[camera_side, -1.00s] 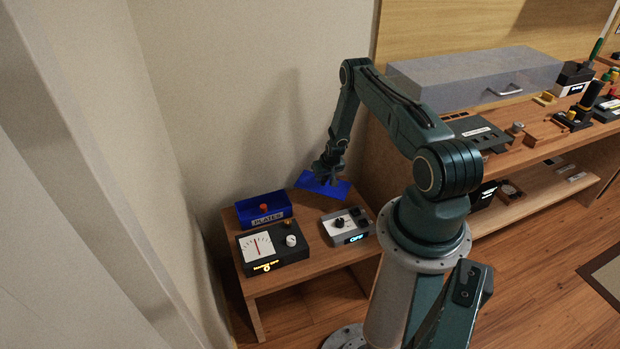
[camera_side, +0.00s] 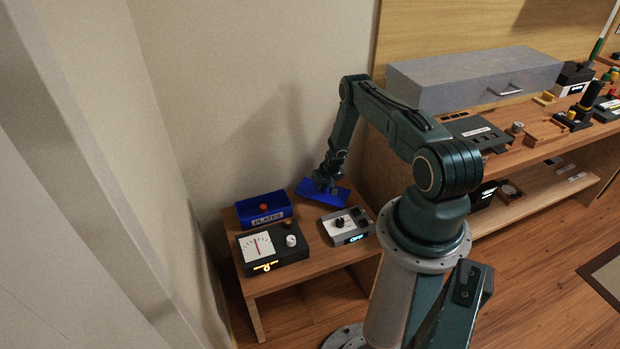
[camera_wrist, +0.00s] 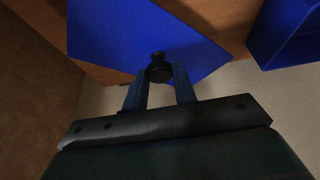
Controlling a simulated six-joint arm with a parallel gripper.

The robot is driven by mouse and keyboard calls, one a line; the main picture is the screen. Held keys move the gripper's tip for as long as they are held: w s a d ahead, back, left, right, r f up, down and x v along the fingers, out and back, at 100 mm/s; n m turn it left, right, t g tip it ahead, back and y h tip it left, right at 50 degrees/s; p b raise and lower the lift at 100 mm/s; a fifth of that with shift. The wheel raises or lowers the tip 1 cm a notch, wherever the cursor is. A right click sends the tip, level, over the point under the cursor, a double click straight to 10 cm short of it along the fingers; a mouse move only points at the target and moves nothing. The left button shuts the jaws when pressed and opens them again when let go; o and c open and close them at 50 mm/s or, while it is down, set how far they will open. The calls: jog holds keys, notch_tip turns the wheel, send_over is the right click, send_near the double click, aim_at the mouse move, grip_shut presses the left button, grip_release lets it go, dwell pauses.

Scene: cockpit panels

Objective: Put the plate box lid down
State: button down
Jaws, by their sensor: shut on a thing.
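The blue plate box lid (camera_side: 338,197) is a flat panel at the back right of the small wooden table in the side view. In the wrist view the lid (camera_wrist: 125,35) fills the top middle, with a dark knob (camera_wrist: 158,68) near its edge. My gripper (camera_side: 326,183) is over the lid and is shut on the knob; it also shows in the wrist view (camera_wrist: 160,80). The lid lies low, close to the tabletop; I cannot tell whether it touches. The open blue plate box (camera_side: 263,222), labelled PLATES, stands left of the lid with a red thing inside.
A black meter box (camera_side: 274,250) with a dial stands in front of the plate box. A grey switch box (camera_side: 347,226) reading OFF stands just in front of the lid. The wall is close behind the table, and a larger bench (camera_side: 545,140) stands to the right.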

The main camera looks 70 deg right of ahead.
jog(key=shift+f, duration=0.2)
jog(key=c, duration=1.1)
grip_release()
jog(key=shift+r, duration=0.1)
jog(key=shift+v, duration=6.2)
jog(key=shift+w+d+r, duration=0.1)
jog(key=shift+w+r, duration=0.05)
